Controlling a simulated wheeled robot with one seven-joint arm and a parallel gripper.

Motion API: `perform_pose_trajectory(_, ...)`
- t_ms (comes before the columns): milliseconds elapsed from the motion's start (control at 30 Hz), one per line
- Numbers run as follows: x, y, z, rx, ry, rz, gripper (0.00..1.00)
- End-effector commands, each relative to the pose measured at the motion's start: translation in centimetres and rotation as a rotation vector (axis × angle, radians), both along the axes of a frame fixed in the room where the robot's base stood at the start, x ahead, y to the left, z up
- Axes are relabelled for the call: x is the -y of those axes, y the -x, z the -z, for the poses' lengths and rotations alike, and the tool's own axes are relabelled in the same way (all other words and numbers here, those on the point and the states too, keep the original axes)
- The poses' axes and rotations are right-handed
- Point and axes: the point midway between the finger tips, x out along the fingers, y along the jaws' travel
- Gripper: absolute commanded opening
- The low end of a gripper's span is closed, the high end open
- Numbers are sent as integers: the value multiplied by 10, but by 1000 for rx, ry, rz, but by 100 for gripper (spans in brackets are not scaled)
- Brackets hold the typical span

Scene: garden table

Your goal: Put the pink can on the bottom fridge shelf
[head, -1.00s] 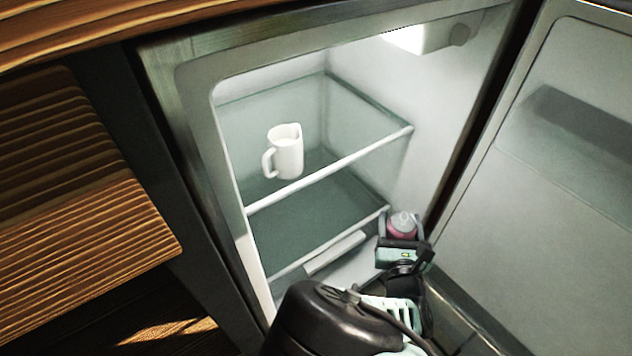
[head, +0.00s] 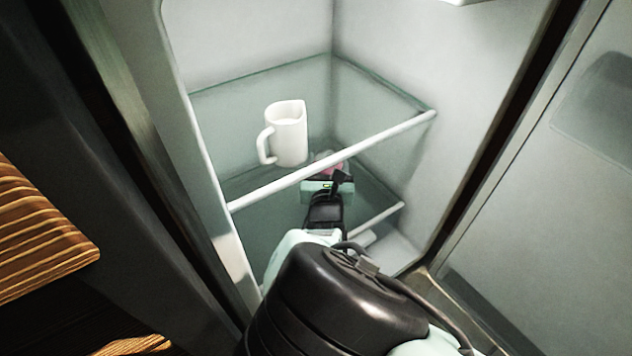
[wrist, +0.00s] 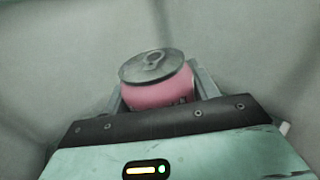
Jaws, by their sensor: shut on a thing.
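The pink can (wrist: 158,94) with a grey metal top is between the fingers of my gripper (wrist: 160,88) in the wrist view. My gripper is shut on it. In the head view my gripper (head: 327,182) is inside the fridge, below the upper glass shelf (head: 352,95) and above the lower shelf (head: 385,215). Only a bit of the pink can (head: 330,164) shows there, seen through the upper shelf's glass. The can's base is hidden, so I cannot tell whether it touches the lower shelf.
A white jug (head: 287,135) stands on the upper shelf, just above my gripper. The fridge's right wall (head: 430,60) and the open door (head: 570,190) are to the right. A slatted wooden surface (head: 35,235) is at the left.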

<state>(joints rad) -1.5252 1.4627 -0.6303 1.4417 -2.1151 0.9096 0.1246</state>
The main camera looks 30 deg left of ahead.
Motion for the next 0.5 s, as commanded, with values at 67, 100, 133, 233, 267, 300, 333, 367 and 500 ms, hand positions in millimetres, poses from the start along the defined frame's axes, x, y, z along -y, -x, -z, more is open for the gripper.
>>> perform_pose_trajectory(67, -17, -9, 5, 2, -7, -2, 26)
perform_pose_trajectory(100, -24, -13, 5, 2, -7, -1, 26)
perform_pose_trajectory(133, -30, -16, 5, 2, -8, 0, 26)
perform_pose_trajectory(233, -41, -22, 12, 0, 0, 0, 26)
perform_pose_trajectory(267, -40, -21, 17, 0, 1, 0, 26)
perform_pose_trajectory(300, -39, -21, 21, 0, 1, 0, 26)
perform_pose_trajectory(333, -39, -21, 24, 1, 0, 0, 26)
perform_pose_trajectory(367, -39, -21, 26, 1, 0, 0, 26)
perform_pose_trajectory(500, -39, -21, 31, 2, -1, 0, 26)
